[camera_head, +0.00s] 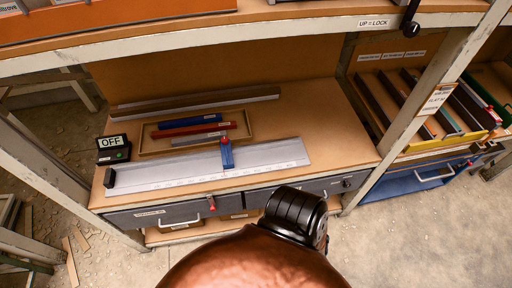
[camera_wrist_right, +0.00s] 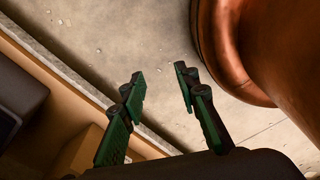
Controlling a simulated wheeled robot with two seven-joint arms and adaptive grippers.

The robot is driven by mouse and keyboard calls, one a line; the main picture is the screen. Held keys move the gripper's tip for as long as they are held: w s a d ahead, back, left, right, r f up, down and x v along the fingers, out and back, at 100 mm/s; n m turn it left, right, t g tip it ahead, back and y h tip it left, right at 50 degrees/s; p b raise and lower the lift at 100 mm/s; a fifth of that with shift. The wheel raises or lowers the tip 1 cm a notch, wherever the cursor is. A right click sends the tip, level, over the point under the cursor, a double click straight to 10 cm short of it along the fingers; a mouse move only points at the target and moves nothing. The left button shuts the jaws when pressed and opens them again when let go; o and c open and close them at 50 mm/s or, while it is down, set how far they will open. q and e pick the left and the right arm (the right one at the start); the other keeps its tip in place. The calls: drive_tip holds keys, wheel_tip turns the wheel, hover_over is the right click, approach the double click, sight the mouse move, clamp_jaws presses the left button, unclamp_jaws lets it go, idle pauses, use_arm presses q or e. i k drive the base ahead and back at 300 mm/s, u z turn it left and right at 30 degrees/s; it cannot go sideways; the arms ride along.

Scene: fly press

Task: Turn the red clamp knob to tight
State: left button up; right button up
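In the head view a grey measuring rail (camera_head: 270,158) with a ruled scale lies along the front of the workbench. A blue sliding stop (camera_head: 227,155) sits across it, right of its middle. A small red part (camera_head: 224,140) shows at the stop's far end and looks like the clamp knob; its setting is too small to read. My right gripper (camera_wrist_right: 161,82) shows in the right wrist view, with its green-and-black fingers apart and nothing between them. It is over bare floor, clear of the rail. My left gripper is in neither view.
A shallow wooden tray (camera_head: 148,150) with blue, red and grey bars lies behind the rail. A shelf (camera_head: 250,22) overhangs the back.

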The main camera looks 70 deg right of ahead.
sight(225, 140)
drive_tip(key=k, duration=0.35)
drive_tip(key=z, duration=0.85)
